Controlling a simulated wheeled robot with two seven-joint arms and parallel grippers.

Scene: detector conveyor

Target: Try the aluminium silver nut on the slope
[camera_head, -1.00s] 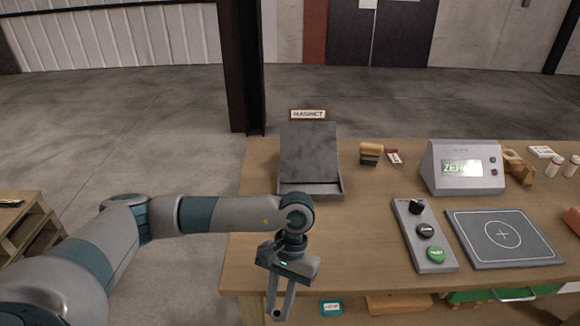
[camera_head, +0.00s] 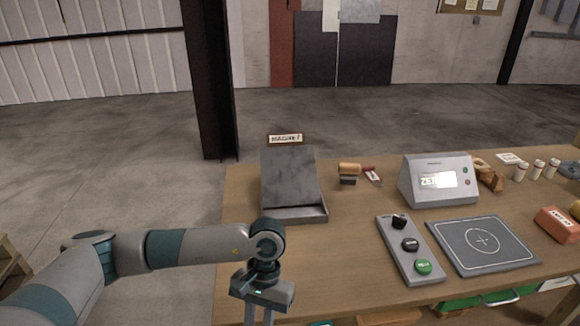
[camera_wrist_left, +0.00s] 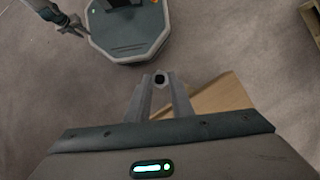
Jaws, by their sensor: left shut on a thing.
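The slope (camera_head: 288,175) is a dark grey tilted plate with a tray-like lip at its foot. It stands at the left back of the bench under a MAGNET sign (camera_head: 286,139). My left gripper (camera_head: 259,318) hangs at the bench's front left edge, in front of the slope and apart from it; its fingertips are cut off in the head view. In the left wrist view my left gripper (camera_wrist_left: 160,84) is shut on a small grey nut (camera_wrist_left: 160,75) with a dark hole. A dark gripper, seemingly my right one (camera_wrist_left: 72,24), hangs at the upper left; its jaws are unclear.
A control strip with buttons (camera_head: 411,248), a square pad with a cross (camera_head: 455,238) and a display box (camera_head: 437,184) stand to the right. A brush-like block (camera_head: 349,173) and a red tagged item (camera_head: 371,176) lie beside the slope. Bench surface (camera_head: 345,245) before the slope is clear.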

